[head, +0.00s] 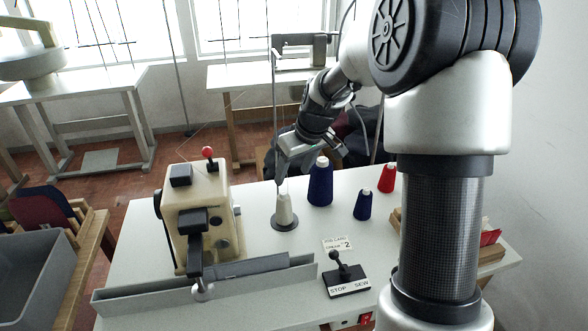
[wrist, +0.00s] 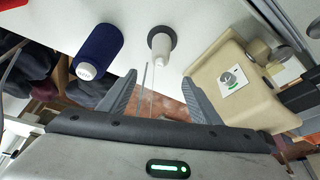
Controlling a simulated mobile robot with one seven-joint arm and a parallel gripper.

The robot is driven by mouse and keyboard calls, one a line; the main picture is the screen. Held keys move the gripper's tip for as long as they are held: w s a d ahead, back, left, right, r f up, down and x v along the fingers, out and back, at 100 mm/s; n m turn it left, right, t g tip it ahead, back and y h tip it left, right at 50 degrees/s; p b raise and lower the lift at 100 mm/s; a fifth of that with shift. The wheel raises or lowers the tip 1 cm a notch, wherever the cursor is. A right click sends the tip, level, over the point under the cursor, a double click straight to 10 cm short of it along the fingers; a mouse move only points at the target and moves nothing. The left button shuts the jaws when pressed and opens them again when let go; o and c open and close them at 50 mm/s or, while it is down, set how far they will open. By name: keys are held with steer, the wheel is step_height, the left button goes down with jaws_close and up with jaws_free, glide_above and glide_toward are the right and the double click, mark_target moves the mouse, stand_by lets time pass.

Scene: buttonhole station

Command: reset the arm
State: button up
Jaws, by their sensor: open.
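My gripper (head: 308,165) hangs above the back of the white worktable (head: 258,195) in the head view, at the end of my raised arm. In the wrist view my gripper (wrist: 160,85) shows its two dark fingers spread wide, with nothing held between them. A white thread cone (head: 285,210) stands on a dark round base just below the gripper. It also shows in the wrist view (wrist: 168,48), ahead of the fingers and apart from them. A thin rod and thread show in the gap between the fingers.
A cream sewing machine (head: 200,215) stands left of the cone. A large blue cone (head: 320,185), a small blue cone (head: 363,205) and a red cone (head: 387,178) stand to the right. A STOP/SEW lever (head: 345,275) and a job card (head: 338,244) are in front. A grey bin (head: 40,280) is at left.

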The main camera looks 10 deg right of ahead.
steer(key=shift+r, duration=0.1)
steer(key=s+a+r+m+h, duration=0.1)
steer(key=s+a+r+m, duration=0.1)
steer(key=s+r, duration=1)
steer(key=s+m+t, duration=0.1)
steer(key=s+m, duration=0.1)
steer(key=s, duration=1.7)
step_height(320, 180, up, 16)
steer(key=p, duration=1.5)
steer(key=shift+m+h+p, duration=0.3)
steer(key=shift+h, duration=0.1)
steer(key=shift+s, duration=0.1)
